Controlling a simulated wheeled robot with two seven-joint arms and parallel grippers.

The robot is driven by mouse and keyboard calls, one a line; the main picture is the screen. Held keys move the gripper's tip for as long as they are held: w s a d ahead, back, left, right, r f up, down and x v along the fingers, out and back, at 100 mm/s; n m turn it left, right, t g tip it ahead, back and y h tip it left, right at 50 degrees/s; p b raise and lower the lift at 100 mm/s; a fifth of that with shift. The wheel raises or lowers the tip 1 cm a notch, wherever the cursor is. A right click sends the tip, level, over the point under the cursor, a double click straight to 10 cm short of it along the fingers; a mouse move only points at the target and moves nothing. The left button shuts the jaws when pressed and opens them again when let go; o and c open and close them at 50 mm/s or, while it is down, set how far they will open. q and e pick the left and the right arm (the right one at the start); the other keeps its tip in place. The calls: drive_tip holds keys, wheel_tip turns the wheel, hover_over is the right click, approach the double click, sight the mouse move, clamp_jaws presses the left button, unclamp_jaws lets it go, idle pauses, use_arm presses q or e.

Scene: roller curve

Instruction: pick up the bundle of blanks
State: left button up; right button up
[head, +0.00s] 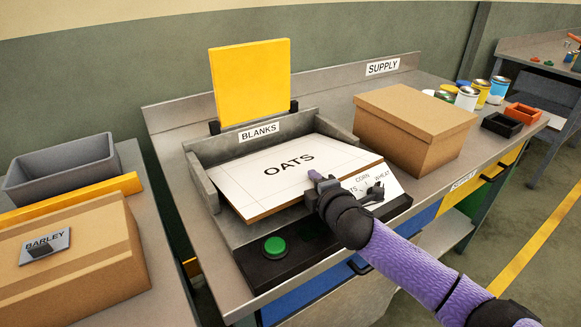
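The bundle of blanks (272,186) is a flat board-like stack with a white top marked OATS and brown edges. It lies in the grey tray (205,188) labelled BLANKS. My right gripper (318,183) is at the bundle's front right edge, its arm coming in from the lower right. The gripper hides part of that edge, and whether its fingers are apart or closed on the bundle is too small to tell. My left gripper is not in view.
A control panel with a green button (275,247) and a selector knob (375,189) stands before the tray. A cardboard box (413,125) stands to the right, with cans and small bins beyond. A BARLEY box (75,260) and grey bin (60,170) are at left.

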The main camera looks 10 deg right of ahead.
clamp_jaws()
